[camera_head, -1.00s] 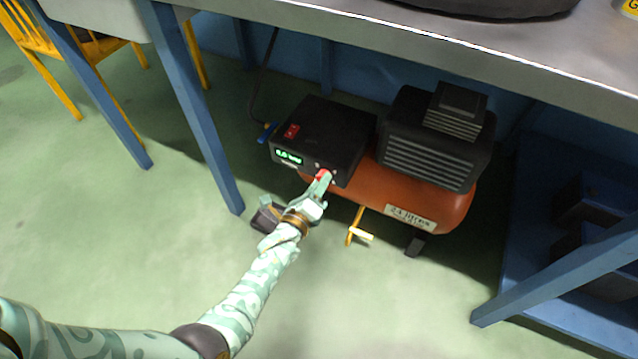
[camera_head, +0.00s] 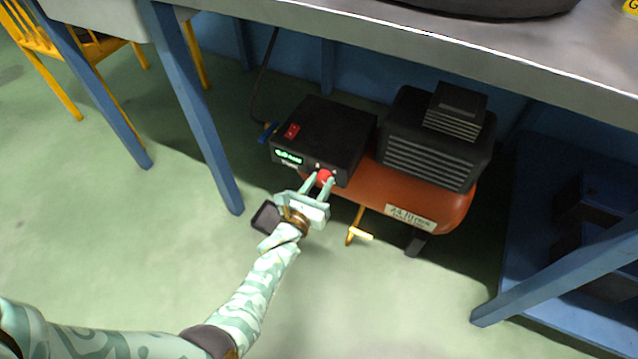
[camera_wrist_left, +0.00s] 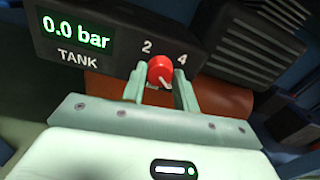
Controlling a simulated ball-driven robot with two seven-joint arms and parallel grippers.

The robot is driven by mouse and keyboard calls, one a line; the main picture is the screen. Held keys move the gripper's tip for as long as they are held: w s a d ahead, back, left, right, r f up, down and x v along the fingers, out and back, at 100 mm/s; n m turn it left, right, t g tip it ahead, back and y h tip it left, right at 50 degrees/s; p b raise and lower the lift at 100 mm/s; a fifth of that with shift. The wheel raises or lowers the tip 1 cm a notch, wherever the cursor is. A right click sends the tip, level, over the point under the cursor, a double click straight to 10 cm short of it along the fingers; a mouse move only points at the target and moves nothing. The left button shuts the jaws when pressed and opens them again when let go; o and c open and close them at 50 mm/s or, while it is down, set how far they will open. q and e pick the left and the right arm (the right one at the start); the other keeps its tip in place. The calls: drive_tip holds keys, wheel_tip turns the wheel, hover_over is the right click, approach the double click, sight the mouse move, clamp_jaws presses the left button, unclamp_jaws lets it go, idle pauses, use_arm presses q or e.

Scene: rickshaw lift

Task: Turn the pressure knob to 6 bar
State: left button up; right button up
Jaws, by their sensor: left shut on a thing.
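The red pressure knob (camera_head: 325,176) is on the front of the black control box (camera_head: 338,128) of the compressor under the bench. My left gripper (camera_head: 319,184) is shut on the knob, one finger on each side. The wrist view shows the knob (camera_wrist_left: 160,70) between the fingers, below the marks 2 and 4. A pale pointer line on it points to the lower right. Other scale marks are hidden or out of view. The green display (camera_wrist_left: 79,35) reads 0.0 bar, with TANK below it. My right gripper is not in view.
A red switch (camera_head: 291,131) is on top of the box. The orange tank (camera_head: 445,210) and black motor (camera_head: 437,140) are to its right, with a yellow valve (camera_head: 356,230) below. Blue bench legs (camera_head: 195,115) stand at the left. The green floor in front is open.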

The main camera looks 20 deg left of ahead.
use_arm(q)
drive_tip(key=shift+s+f+m, duration=0.1)
drive_tip(key=shift+f+m, duration=0.05)
drive_tip(key=shift+m, duration=0.45)
drive_tip(key=o, duration=1)
drive_tip(key=shift+c, duration=0.2)
